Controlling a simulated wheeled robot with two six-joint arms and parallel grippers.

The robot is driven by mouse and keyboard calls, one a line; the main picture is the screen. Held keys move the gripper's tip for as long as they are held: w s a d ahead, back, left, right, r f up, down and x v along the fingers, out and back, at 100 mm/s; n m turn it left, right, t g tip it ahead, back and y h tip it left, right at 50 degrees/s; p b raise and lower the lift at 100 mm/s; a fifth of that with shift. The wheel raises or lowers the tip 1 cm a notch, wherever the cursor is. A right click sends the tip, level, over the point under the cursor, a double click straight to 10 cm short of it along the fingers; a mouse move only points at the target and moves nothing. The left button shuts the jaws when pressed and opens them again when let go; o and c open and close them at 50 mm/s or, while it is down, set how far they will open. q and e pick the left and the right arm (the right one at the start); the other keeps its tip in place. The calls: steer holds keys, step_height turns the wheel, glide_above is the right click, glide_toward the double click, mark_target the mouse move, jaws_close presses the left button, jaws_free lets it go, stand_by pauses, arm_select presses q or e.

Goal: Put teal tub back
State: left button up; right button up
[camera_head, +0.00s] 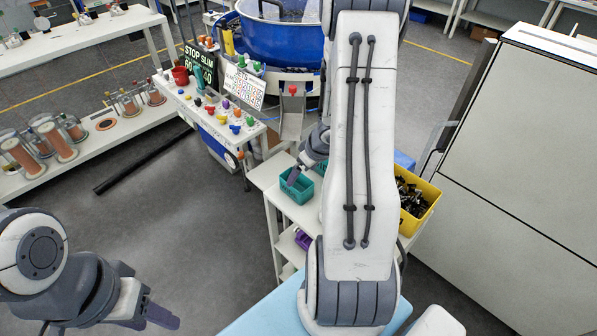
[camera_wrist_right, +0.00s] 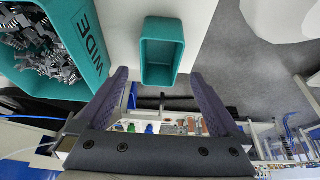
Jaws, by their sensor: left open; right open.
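A small teal tub (camera_head: 298,192) stands on the white shelf top in the middle of the head view. It also shows in the right wrist view (camera_wrist_right: 162,52), upright and apparently empty. My right gripper (camera_wrist_right: 158,76) is open, its two fingers spread on either side of the tub's image, with nothing between them. In the head view the right gripper (camera_head: 296,172) is over the tub; whether it touches cannot be told. A larger teal bin (camera_wrist_right: 88,40) marked WIDE holds metal connectors beside the tub. My left gripper (camera_head: 150,296) is open and empty at the lower left, over the floor.
A yellow bin (camera_head: 433,194) of dark parts stands right of my right arm, which hides part of the shelf. A purple thing (camera_head: 302,240) lies on a lower shelf. A white table (camera_head: 190,100) with coloured pieces stands left. A large blue tub (camera_head: 275,42) stands behind.

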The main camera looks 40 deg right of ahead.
arm_select(q)
step_height(320, 180, up, 4)
steer(key=p, duration=0.2)
steer(key=shift+p, duration=0.4)
arm_select(e)
steer(key=v, duration=0.5)
steer(key=shift+s+r, duration=0.1)
steer(key=shift+r, duration=0.25)
steer(key=w+a+r+n+h, duration=0.1)
steer(key=w+a+r, duration=0.1)
steer(key=a+r, duration=0.4)
steer(key=w+a+r+n+h, duration=0.15)
steer(key=a+r, duration=0.25)
steer(key=a, duration=0.5)
steer(key=s+a+r+n+g+y, duration=0.1)
steer(key=s+a+r+n+g, duration=0.1)
steer(key=s+a, duration=0.7)
steer(key=s+a+r+n+g+y, duration=0.2)
steer(key=s+a, duration=0.8)
steer(key=s, duration=0.1)
steer(key=shift+a+r, duration=0.25)
steer(key=shift+a, duration=0.05)
steer(key=shift+w, duration=0.1)
